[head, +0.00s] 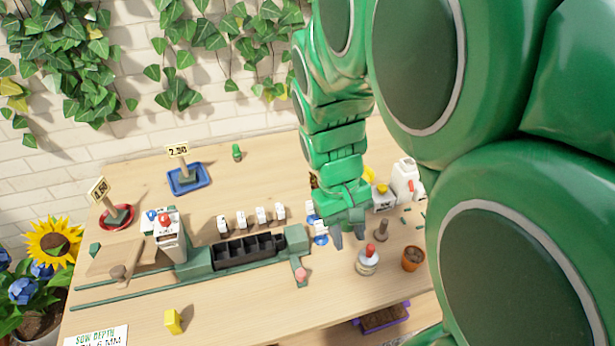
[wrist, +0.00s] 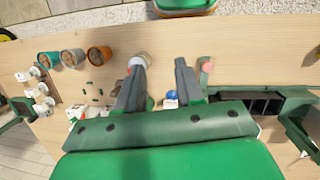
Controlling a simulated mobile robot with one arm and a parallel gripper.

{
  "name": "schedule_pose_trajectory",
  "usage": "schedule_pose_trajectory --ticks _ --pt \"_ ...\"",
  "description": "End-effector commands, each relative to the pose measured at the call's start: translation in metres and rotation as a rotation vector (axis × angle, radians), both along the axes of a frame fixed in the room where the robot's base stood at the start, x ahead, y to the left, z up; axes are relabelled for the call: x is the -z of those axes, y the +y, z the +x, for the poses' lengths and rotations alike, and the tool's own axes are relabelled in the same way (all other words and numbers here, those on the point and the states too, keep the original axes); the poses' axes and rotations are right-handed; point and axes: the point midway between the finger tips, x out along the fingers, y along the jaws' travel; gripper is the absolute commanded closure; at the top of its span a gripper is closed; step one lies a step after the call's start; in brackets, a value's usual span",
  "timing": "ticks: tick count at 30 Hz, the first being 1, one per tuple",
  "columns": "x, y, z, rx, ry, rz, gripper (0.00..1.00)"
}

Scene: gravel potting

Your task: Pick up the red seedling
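I cannot make out a plainly red seedling in either view. My gripper (head: 350,232) points down above the right part of the table in the head view. In the wrist view its two fingers (wrist: 160,80) stand apart with nothing held between them. A whitish jar with a red top (head: 367,262) stands just right of and in front of the fingers in the head view. In the wrist view the jar (wrist: 138,58) is partly hidden behind the left finger. A small blue item (wrist: 172,95) shows between the fingers, below them.
A black cell tray (head: 248,252) sits in a green fixture, with a pink knob (head: 300,275) at its right end. White tags (head: 242,219) stand behind it. A terracotta pot (head: 413,259) and a white jug (head: 405,178) stand at right. The front table is mostly clear.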

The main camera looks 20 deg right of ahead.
Motion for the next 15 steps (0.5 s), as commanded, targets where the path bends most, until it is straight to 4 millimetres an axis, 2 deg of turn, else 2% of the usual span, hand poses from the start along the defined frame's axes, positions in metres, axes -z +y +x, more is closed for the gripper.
schedule_pose_trajectory --ticks 6,15 --pt "0.011 -0.027 0.033 -0.132 0.069 -0.109 0.63" --pt "0.025 -0.056 0.082 -0.332 0.17 -0.249 0.63"
